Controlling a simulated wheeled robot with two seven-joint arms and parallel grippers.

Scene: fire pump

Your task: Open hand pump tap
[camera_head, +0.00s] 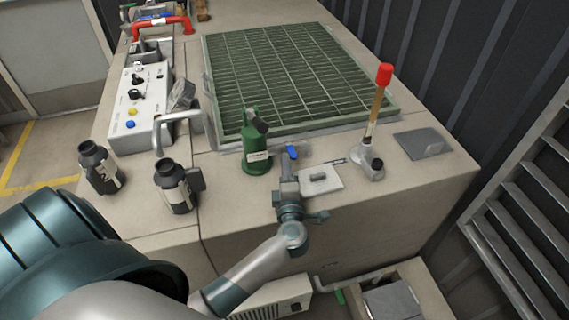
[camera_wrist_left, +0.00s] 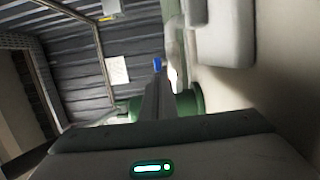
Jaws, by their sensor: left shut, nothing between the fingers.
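The hand pump tap is a small blue handle (camera_head: 292,152) just right of a green pump body (camera_head: 257,150) near the front edge of the bench top. My left gripper (camera_head: 287,163) reaches up from the front, shut and empty, with its tips right by the blue handle. I cannot tell whether they touch it. In the left wrist view the blue handle (camera_wrist_left: 157,65) shows just past the shut fingers (camera_wrist_left: 158,85). The green pump (camera_wrist_left: 190,100) is partly hidden behind them. My right gripper is not in view.
A grey plate with a raised grip (camera_head: 320,182) lies right of my left gripper. A lever with a red top (camera_head: 384,75) stands further right. Two black bottles (camera_head: 175,190) stand left. A green grating (camera_head: 285,75) covers the back.

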